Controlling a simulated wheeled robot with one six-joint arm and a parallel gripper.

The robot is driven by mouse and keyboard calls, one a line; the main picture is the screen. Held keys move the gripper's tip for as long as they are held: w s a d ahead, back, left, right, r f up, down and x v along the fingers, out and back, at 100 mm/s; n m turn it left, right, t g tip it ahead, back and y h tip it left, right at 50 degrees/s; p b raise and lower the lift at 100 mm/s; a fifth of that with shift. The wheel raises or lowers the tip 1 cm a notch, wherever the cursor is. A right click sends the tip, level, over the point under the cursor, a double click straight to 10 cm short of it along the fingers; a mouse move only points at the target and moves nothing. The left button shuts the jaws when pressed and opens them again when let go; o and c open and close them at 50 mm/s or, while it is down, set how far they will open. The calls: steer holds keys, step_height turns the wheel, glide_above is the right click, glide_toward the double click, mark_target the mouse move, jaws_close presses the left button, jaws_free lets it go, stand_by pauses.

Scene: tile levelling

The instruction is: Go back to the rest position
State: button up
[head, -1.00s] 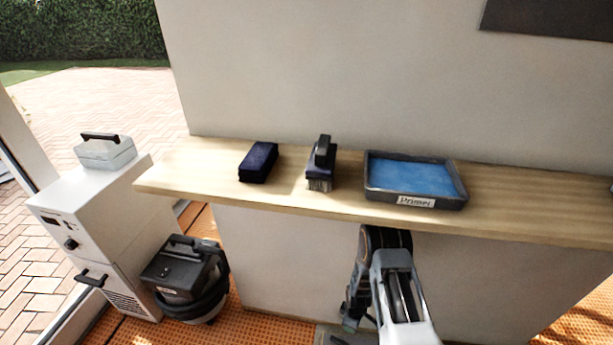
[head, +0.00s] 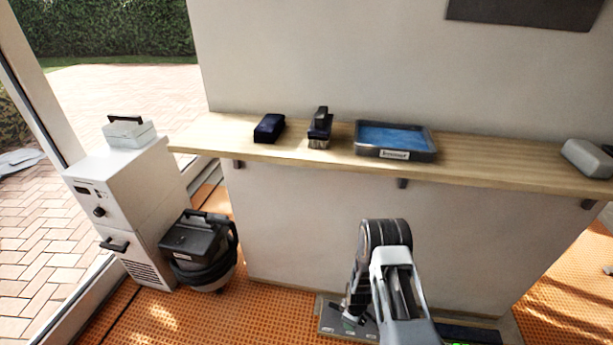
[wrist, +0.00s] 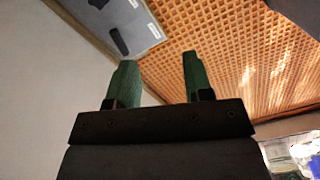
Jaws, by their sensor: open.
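My gripper (wrist: 157,80) shows in the wrist view with its two green fingers apart and nothing between them. Behind the fingers lie the orange floor and a grey board with labels. In the head view my arm is folded in front of the shelf, below its front edge.
The wooden shelf (head: 480,172) holds a dark block (head: 269,128), a brush (head: 319,130), a tray of blue liquid (head: 396,138) and a grey case (head: 588,158). A white cabinet (head: 130,205) and a black vacuum (head: 200,250) stand at left. Orange floor (head: 150,315) between is clear.

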steer(key=s+m+g, duration=0.2)
steer(key=s+m, duration=0.1)
steer(key=s, duration=0.2)
steer(key=s+r+m+t+p, duration=0.2)
steer(key=r+p, duration=0.5)
steer(key=r, duration=1.6)
steer(key=s+r+m+t+p, duration=0.2)
steer(key=r+p, duration=0.6)
steer(key=r, duration=1.6)
steer(key=s+r+m+t+p, duration=0.1)
steer(key=s+r+m+p, duration=0.2)
steer(key=r, duration=2.1)
steer(key=m+p, duration=0.1)
steer(key=p, duration=0.3)
steer(key=shift+s+m+t+p, duration=0.35)
steer(key=shift+m+t, duration=0.05)
steer(key=shift+d, duration=0.1)
